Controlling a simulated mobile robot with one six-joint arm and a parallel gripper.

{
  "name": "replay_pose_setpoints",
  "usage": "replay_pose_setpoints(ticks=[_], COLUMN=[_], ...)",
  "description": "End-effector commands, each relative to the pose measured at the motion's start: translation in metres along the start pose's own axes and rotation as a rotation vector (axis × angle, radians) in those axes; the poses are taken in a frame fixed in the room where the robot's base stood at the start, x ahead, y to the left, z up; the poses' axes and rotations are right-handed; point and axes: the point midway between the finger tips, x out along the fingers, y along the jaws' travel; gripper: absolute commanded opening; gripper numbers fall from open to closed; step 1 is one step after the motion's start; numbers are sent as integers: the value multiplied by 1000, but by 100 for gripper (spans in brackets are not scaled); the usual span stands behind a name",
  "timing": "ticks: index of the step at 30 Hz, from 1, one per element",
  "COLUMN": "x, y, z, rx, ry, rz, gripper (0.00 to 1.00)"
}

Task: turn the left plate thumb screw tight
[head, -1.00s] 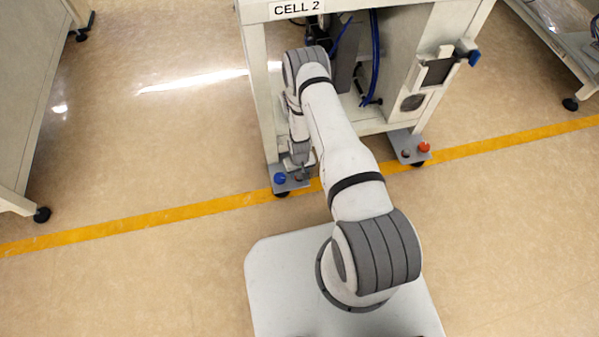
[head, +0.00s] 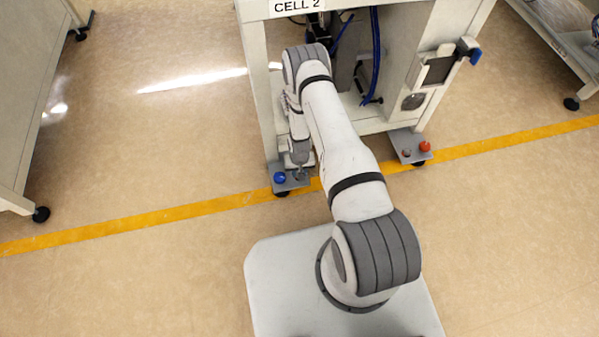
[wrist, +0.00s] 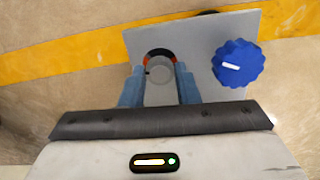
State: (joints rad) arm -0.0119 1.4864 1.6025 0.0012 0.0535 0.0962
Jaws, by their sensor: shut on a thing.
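The left plate (head: 293,185) is a grey metal plate at the foot of the cell's left front leg; it also shows in the wrist view (wrist: 200,45). A grey, round-headed thumb screw (wrist: 160,68) stands on it, with a dark and orange-red ring partly visible around it. My gripper (wrist: 159,82) is shut on this screw, one blue finger on each side. In the head view my gripper (head: 300,174) is low over the plate and hides the screw. A lobed blue knob (wrist: 238,63) with a white mark sits to the right, clear of the fingers.
The blue knob (head: 279,178) is close to my gripper in the head view. The cell's left leg (head: 262,100) rises behind. A right plate (head: 410,142) carries a red knob (head: 425,146). A yellow line (head: 150,219) crosses the otherwise open floor.

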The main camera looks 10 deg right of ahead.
Motion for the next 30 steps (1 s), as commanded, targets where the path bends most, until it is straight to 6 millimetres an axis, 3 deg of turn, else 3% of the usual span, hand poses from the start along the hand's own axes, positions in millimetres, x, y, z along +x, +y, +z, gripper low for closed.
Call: replay_pose_setpoints(ticks=[30], x=[1], y=[0], z=[-2], rx=[943], ry=[3], rz=[-2], gripper=[6])
